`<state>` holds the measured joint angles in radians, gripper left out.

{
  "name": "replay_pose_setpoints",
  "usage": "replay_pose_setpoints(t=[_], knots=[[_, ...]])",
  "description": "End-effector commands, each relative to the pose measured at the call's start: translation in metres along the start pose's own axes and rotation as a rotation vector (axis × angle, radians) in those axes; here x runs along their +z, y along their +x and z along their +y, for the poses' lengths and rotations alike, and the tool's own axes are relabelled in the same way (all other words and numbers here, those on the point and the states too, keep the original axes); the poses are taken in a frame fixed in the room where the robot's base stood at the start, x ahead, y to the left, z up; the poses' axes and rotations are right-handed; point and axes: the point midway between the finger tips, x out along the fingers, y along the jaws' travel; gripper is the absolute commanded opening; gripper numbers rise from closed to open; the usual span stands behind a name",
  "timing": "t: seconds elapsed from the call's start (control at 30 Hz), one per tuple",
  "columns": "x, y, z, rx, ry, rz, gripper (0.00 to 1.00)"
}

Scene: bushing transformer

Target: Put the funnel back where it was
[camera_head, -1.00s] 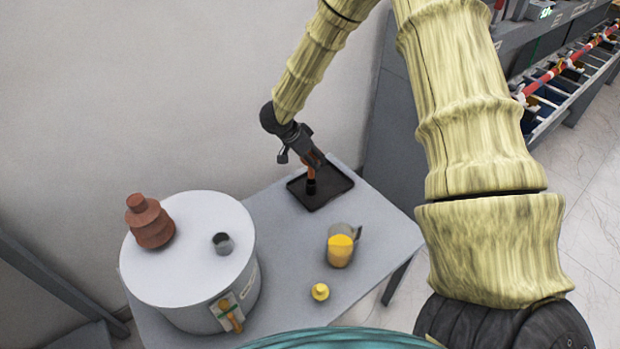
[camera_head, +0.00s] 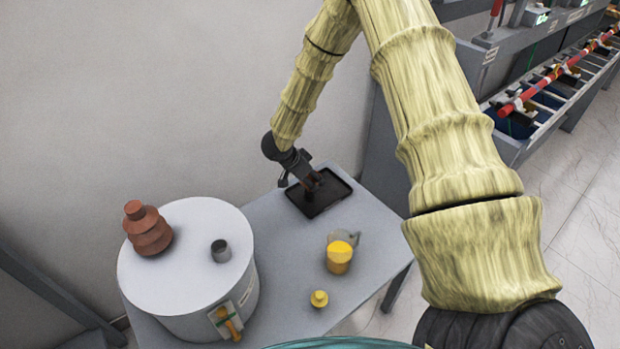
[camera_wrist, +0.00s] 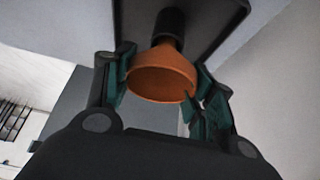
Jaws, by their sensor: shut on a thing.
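The orange funnel (camera_wrist: 163,75) is between the green-padded fingers of my gripper (camera_wrist: 160,90) in the wrist view, its wide mouth toward the camera and its dark spout toward the black tray (camera_wrist: 195,30). My gripper is shut on it. In the head view, my gripper (camera_head: 310,182) is low over the black tray (camera_head: 338,196) at the back of the table and hides most of the funnel (camera_head: 316,183). I cannot tell whether the spout touches the tray.
A white drum (camera_head: 185,275) with a red-brown bushing (camera_head: 148,232) and a grey cup-like fitting (camera_head: 221,250) stands left. A beaker with yellow contents (camera_head: 339,258) and a small yellow part (camera_head: 319,299) are on the grey table (camera_head: 375,235). A wall is behind.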

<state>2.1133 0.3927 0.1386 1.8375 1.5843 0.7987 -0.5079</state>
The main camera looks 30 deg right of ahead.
Motion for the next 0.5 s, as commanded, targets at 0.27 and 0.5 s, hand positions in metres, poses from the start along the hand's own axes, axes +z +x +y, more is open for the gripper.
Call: replay_pose_setpoints(t=[0.27,0.5], knots=[[0.0009,0.0017,0.0,0.0,0.0,0.0,0.76],[0.0008,0.0015,0.0001,0.0,0.0,0.0,0.76]])
